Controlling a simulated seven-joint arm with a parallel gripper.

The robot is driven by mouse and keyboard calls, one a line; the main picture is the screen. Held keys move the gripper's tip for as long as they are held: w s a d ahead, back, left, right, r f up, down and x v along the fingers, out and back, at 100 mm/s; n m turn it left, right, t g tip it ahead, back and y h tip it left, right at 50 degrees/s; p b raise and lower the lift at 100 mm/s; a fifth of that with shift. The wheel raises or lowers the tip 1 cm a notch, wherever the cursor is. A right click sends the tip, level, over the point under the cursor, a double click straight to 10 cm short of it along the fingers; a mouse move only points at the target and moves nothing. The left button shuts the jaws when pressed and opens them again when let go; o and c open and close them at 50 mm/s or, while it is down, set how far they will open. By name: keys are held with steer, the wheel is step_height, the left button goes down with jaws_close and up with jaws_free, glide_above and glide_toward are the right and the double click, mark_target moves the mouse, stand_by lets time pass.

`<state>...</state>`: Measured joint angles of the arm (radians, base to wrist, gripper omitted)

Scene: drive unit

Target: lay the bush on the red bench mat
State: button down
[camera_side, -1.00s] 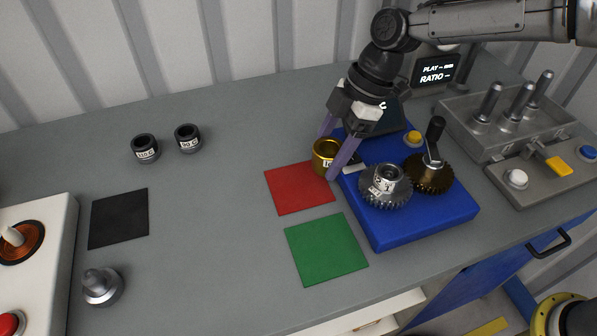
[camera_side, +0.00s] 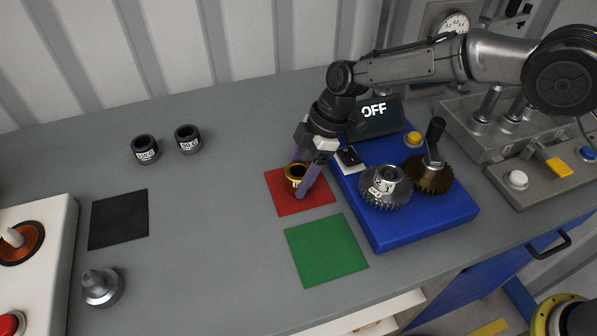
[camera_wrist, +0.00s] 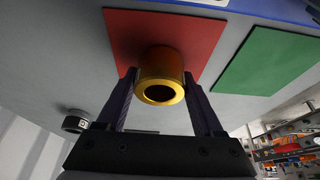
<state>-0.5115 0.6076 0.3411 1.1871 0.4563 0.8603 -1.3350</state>
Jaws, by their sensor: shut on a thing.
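The bush, a brass-coloured hollow cylinder with a pale label, shows in the side view (camera_side: 295,171) and in the wrist view (camera_wrist: 161,76). My gripper (camera_side: 303,183) is shut on it, with a finger on each side; it also shows in the wrist view (camera_wrist: 161,90). The bush is upright over the red bench mat (camera_side: 288,205), within the mat's outline in the side view. The mat also fills the upper middle of the wrist view (camera_wrist: 130,35). I cannot tell whether the bush touches the mat, as a finger hides part of its lower edge.
A green mat (camera_side: 326,250) lies just in front of the red one. The blue drive unit base (camera_side: 420,228) with two gears stands close on the right. Two dark bushes (camera_side: 145,148) (camera_side: 188,138) and a black mat (camera_side: 118,218) are at left. The bench between is clear.

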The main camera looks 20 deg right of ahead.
jaws_free()
steer(key=shift+f, duration=0.15)
steer(key=v, duration=1.2)
